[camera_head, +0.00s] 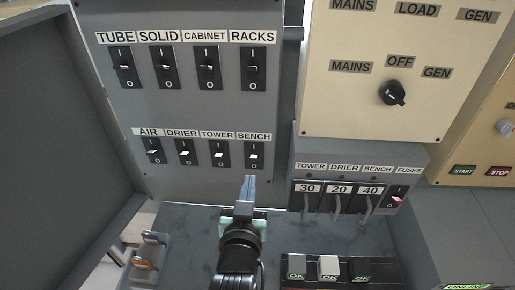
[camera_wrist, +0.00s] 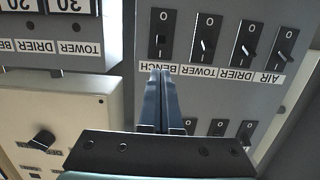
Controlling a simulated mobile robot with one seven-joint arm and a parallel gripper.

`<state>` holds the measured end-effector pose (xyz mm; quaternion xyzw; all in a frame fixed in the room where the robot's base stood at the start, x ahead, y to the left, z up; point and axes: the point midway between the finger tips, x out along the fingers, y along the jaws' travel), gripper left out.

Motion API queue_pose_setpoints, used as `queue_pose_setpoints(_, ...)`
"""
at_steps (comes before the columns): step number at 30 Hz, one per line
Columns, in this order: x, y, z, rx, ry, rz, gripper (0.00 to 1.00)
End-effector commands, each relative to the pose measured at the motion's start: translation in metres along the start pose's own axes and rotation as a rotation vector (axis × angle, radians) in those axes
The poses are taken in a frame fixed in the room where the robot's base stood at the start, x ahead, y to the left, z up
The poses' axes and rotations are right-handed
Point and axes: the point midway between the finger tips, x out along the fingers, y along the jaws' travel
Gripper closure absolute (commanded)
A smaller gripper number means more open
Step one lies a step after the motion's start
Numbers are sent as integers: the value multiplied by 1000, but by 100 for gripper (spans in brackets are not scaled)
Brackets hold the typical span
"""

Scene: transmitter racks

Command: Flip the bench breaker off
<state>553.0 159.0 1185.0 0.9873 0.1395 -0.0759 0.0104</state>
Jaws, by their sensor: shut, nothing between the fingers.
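The bench breaker (camera_head: 254,154) is the rightmost black switch in the lower row of the grey panel, above the tip of my gripper in the head view. In the wrist view, which is upside down, the bench breaker (camera_wrist: 159,35) shows its slot and O mark just beyond the fingertips. Its lever looks small there, and I cannot tell its position for sure. My gripper (camera_head: 248,181) is shut and empty, pointing at the panel just below the breaker. Its two blue-grey fingers (camera_wrist: 159,76) lie together over part of the BENCH label. Contact with the panel cannot be told.
The tower breaker (camera_head: 219,154) sits close to the left, with the drier (camera_head: 186,152) and air (camera_head: 152,151) breakers beyond. The fuse box (camera_head: 360,160) protrudes at right. An open cabinet door (camera_head: 55,110) stands at left. A cream switch box (camera_head: 375,115) is upper right.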

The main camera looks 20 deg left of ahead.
Motion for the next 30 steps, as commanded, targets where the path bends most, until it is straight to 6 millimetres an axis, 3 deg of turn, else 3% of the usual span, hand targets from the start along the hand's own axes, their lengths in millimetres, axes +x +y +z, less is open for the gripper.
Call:
queue_pose_setpoints(11,8,0,0,-1,0,1,100)
queue_pose_setpoints(30,90,0,-1,-1,0,0,100)
